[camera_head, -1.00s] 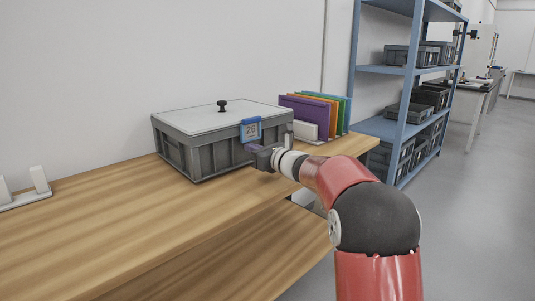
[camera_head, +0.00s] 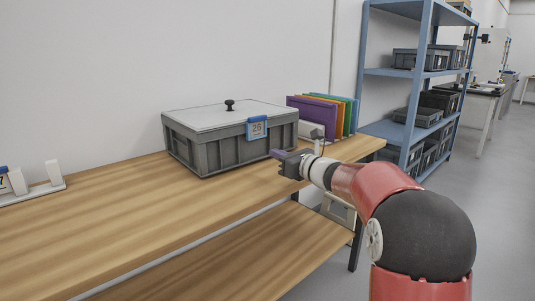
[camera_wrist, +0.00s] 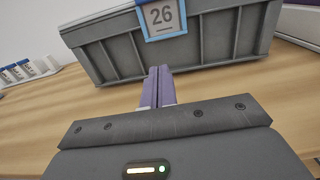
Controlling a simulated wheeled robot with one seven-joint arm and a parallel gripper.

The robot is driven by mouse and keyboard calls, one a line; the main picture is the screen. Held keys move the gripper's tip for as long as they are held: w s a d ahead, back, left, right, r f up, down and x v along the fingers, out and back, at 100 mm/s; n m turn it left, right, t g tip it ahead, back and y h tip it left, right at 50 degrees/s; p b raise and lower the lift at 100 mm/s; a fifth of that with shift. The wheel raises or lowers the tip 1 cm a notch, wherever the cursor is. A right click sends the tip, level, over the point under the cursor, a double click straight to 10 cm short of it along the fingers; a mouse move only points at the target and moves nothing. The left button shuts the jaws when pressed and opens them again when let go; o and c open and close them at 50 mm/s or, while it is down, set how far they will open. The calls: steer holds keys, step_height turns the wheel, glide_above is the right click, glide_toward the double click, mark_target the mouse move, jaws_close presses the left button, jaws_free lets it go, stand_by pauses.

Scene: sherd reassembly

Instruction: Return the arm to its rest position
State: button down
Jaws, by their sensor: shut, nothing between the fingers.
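My gripper (camera_head: 277,154) is above the wooden table, just in front of the right end of a grey lidded crate (camera_head: 205,155). In the wrist view its purple fingers (camera_wrist: 158,73) are closed together with nothing between them. The crate also shows in the wrist view (camera_wrist: 110,59), beyond the fingertips. It has a white lid with a black knob and a blue-framed tag reading 26 (camera_wrist: 162,17). My arm reaches in from the lower right of the head view, bent at the elbow.
The wooden table (camera_head: 110,215) is bare in front of the crate. Colored folders (camera_head: 325,113) stand behind my gripper to the right. A white stand with tags (camera_head: 45,183) is at the left. A blue shelf rack (camera_head: 412,110) with grey bins stands right of the table.

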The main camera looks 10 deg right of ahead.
steer(key=v, duration=0.5)
steer(key=s+a+f+n+g+h, duration=0.1)
steer(key=s+a+f+n+g, duration=0.15)
steer(key=s+n, duration=0.35)
steer(key=s+a+f+n+g+h, duration=0.1)
steer(key=s+a+n+g, duration=0.25)
steer(key=s, duration=0.55)
steer(key=s+a+f+n+g, duration=0.2)
steer(key=s+n, duration=0.4)
steer(key=s, duration=0.1)
steer(key=s+d+f+n+h, duration=0.4)
steer(key=s+n, duration=0.2)
steer(key=s, duration=0.2)
steer(key=s+d+f+n+g+h, duration=0.1)
steer(key=s+d+f+n+h, duration=0.3)
steer(key=s+n, duration=0.3)
steer(key=s+d, duration=0.1)
steer(key=s, duration=0.1)
steer(key=shift+s+d+h+p, duration=0.3)
steer(key=shift+p, duration=0.05)
steer(key=shift+f, duration=0.15)
